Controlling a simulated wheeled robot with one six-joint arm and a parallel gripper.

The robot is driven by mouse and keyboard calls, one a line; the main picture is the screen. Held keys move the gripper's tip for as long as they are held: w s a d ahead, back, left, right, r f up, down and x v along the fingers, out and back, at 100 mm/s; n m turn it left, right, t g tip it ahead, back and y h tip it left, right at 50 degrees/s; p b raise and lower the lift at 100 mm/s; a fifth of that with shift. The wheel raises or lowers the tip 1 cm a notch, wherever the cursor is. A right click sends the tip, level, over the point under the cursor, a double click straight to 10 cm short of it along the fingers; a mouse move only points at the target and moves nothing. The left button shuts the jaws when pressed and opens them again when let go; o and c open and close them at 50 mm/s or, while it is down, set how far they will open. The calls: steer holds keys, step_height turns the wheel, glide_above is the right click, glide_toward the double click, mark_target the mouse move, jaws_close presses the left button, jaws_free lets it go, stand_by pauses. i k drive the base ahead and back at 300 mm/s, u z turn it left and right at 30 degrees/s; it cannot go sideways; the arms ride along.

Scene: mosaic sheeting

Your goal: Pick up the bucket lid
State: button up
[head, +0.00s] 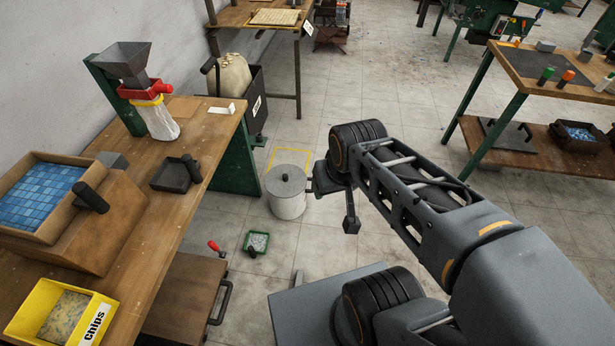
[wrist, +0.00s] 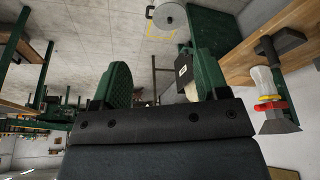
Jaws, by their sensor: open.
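The bucket lid (head: 274,187) is a round grey disc with a dark knob (head: 287,177) at its centre. It sits on the pale bucket (head: 287,208), which stands on the floor. In the wrist view the lid (wrist: 171,10) is at the top edge, partly cut off, beyond my fingertips. My gripper (wrist: 162,75) is open, its two green-padded fingers apart with nothing held between them. In the head view my arm's end is just right of the lid, and the fingers are mostly hidden there. I cannot tell their exact height above the lid.
A yellow floor marking (head: 290,150) lies behind the bucket. A wooden bench (head: 205,128) stands to the left. A black bin (head: 257,95) with a sack stands behind. Floor to the right is open.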

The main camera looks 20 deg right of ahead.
mark_target(283, 181)
steer(key=z, duration=0.05)
steer(key=k, duration=0.5)
steer(key=z, duration=0.8)
steer(key=i, duration=4.55)
steer(key=u, duration=4.65)
steer(key=i, duration=0.5)
steer(key=z, duration=0.05)
